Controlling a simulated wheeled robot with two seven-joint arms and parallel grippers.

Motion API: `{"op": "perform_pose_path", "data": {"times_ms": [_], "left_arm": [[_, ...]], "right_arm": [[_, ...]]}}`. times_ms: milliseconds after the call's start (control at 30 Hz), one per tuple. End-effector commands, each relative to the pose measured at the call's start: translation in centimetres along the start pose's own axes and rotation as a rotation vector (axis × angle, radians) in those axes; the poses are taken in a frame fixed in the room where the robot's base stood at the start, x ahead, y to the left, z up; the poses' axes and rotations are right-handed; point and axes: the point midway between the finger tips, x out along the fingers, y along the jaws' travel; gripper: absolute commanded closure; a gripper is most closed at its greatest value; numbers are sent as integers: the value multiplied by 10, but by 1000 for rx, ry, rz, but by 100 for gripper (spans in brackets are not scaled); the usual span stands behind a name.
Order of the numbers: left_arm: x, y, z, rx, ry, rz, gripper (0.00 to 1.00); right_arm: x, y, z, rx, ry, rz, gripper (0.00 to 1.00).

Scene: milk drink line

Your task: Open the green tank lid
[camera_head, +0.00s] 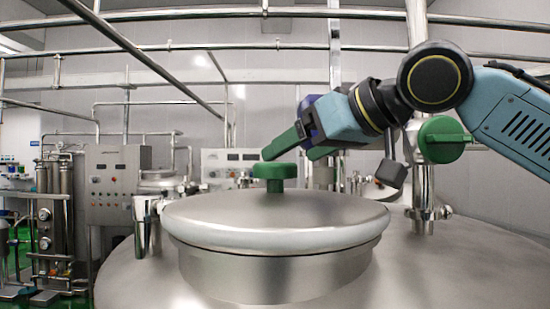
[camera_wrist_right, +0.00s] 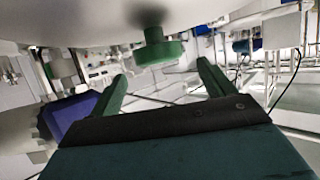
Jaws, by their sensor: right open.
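The tank lid (camera_head: 275,222) is a round steel disc lying flat on the neck of the steel tank (camera_head: 275,275). A green knob (camera_head: 275,178) stands upright at its centre. My right gripper (camera_head: 288,154) reaches in from the right above the lid, with its green fingers apart and empty, close to the knob. In the right wrist view the knob (camera_wrist_right: 158,48) appears ahead of the spread fingertips of that gripper (camera_wrist_right: 162,70), roughly between them. Contact with the knob is not visible. My left gripper is not in view.
A green valve handle (camera_head: 443,139) and a vertical steel pipe (camera_head: 422,190) stand right of the lid, near my right arm. A short steel fitting (camera_head: 146,225) stands left of the lid. Control cabinets (camera_head: 115,178) and overhead pipes are behind. Space left above the lid is clear.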

Motion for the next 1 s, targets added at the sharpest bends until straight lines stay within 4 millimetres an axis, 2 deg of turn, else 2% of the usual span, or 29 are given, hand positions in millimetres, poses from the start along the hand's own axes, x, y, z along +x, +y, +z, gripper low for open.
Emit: {"op": "perform_pose_path", "data": {"times_ms": [100, 300, 500, 733, 1000], "left_arm": [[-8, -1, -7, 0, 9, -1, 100], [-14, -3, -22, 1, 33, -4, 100], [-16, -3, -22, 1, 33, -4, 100], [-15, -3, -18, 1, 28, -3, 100], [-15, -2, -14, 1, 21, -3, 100]], "right_arm": [[24, -1, -2, 0, -2, -1, 18], [51, 0, -1, 1, -1, 0, 18], [61, 0, 0, 0, 1, 0, 18], [61, 0, 0, 0, 1, 0, 18], [61, 0, 0, 0, 1, 0, 54]]}}
